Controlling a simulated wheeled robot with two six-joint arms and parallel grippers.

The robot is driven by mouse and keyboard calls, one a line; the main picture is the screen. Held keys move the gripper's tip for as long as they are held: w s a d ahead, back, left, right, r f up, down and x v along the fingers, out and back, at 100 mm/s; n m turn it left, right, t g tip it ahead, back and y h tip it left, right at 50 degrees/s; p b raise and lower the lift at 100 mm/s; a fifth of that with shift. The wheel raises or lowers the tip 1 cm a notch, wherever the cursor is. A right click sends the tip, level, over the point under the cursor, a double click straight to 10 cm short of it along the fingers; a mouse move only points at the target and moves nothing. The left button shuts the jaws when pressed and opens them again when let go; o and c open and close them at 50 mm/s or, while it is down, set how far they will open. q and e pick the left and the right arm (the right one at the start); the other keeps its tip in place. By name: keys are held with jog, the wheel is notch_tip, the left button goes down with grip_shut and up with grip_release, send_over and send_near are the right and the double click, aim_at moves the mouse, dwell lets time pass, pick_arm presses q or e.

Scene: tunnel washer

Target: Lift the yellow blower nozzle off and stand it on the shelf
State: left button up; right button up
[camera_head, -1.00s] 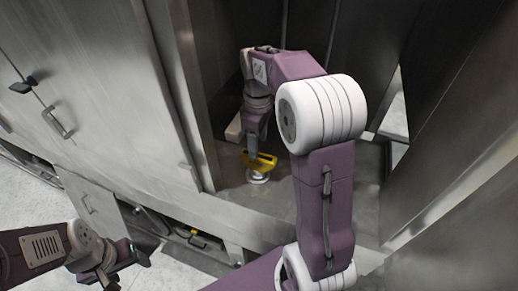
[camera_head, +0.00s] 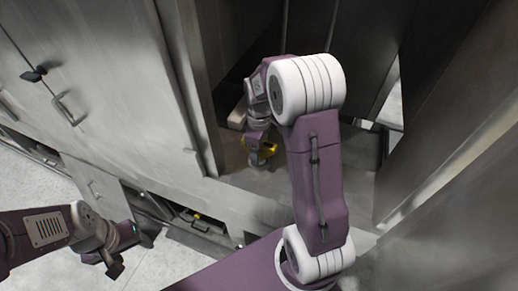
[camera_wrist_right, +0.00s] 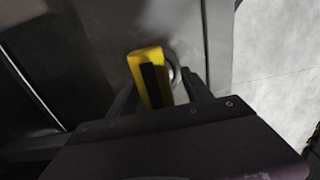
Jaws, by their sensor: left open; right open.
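The yellow blower nozzle (camera_head: 271,149) is on the grey ledge inside the open bay, mostly hidden behind my right gripper (camera_head: 259,160) in the head view. In the right wrist view the nozzle (camera_wrist_right: 136,66) is a yellow block with a black strip, lying between the two open fingers of my right gripper (camera_wrist_right: 160,88). A pale round piece (camera_wrist_right: 173,70) sits just right of it. I cannot tell whether either finger touches the nozzle. My left gripper (camera_head: 132,252) is open and empty at the lower left, far from the nozzle.
Steel cabinet doors (camera_head: 100,75) with dark handles fill the left. The bay's post (camera_head: 190,85) stands close left of my right gripper. A pale block (camera_head: 238,116) lies behind it. An open lower compartment (camera_head: 200,220) holds small yellow and black items. The floor is pale.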

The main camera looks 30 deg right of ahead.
jog(key=shift+w+d, duration=0.1)
jog(key=shift+w, duration=0.05)
grip_shut()
notch_tip(320, 180, up, 10)
jog(key=shift+b, duration=0.75)
